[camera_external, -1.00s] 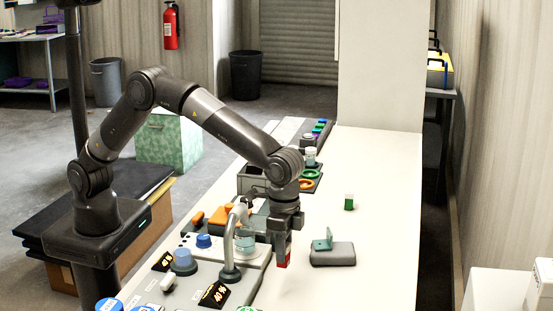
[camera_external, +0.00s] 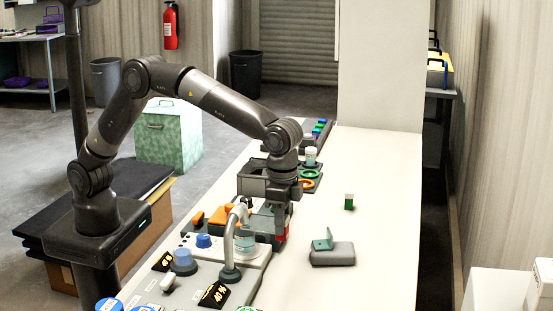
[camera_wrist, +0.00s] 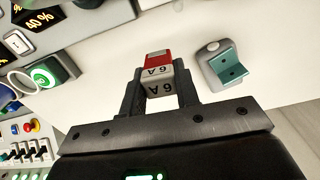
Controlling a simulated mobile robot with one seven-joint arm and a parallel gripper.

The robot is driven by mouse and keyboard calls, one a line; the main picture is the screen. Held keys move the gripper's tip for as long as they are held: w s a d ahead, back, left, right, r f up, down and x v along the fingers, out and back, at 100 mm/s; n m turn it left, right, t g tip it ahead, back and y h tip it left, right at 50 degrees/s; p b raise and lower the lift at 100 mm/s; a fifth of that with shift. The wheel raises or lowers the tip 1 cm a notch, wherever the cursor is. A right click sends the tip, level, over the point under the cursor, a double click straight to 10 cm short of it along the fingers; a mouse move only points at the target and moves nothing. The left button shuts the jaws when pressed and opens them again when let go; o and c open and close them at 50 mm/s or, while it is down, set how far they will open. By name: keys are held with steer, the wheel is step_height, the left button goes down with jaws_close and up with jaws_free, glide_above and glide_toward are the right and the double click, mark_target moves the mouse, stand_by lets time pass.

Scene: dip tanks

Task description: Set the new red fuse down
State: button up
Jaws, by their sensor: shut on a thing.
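The red fuse (camera_wrist: 156,72) is in my gripper (camera_wrist: 158,95), which is shut on it in the wrist view. The fuse has a red end and a light body marked "6 A". In the external view my gripper (camera_external: 281,235) is low over the white table, just right of the grey panel, and only a bit of the red fuse (camera_external: 284,234) shows. I cannot tell whether the fuse touches the table.
A grey block with a teal bracket (camera_external: 332,254) lies to the right of my gripper. A small green-and-white piece (camera_external: 349,202) stands farther back. A curved grey pipe (camera_external: 229,245) rises close on the left. The table's right side (camera_external: 385,215) is clear.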

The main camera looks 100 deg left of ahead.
steer(key=w+a, duration=0.2)
steer(key=a, duration=0.6)
steer(key=w+a, duration=0.3)
steer(key=a, duration=0.5)
steer(key=shift+n, duration=0.3)
steer(key=w+a+f, duration=0.1)
steer(key=a+f, duration=0.1)
steer(key=a, duration=0.1)
steer(key=w+a+f, duration=0.1)
steer(key=a+f, duration=0.1)
steer(key=a, duration=0.2)
steer(key=w+a+f, duration=0.1)
steer(key=a+f, duration=0.1)
steer(key=a, duration=0.1)
steer(key=shift+w+a+f, duration=0.35)
steer(key=shift+w+f, duration=0.05)
steer(key=shift+f, duration=2.05)
steer(key=shift+f, duration=0.15)
steer(key=o, duration=1)
steer(key=shift+c, duration=0.2)
